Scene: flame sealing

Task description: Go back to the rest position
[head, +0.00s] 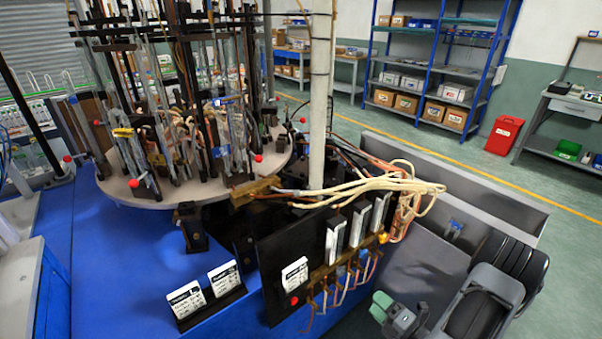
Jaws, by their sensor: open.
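The flame sealing station stands on a blue table (112,260). Its round grey turntable (150,195) carries a dense ring of upright metal fixtures and clamps. A black panel (272,258) with several silver blocks and orange-brown hoses stands at the front right of the table. A bundle of cream tubes (385,186) runs from the station to the right. Dark and grey jointed parts show at the bottom right, and I cannot tell exactly what they are.
Two label stands (186,299) lie near the table's front. A grey metal panel (470,178) runs along the station's right side. A blue shelf rack (440,70), a red bin (504,135) and a workbench (570,105) stand behind. The green floor between them is clear.

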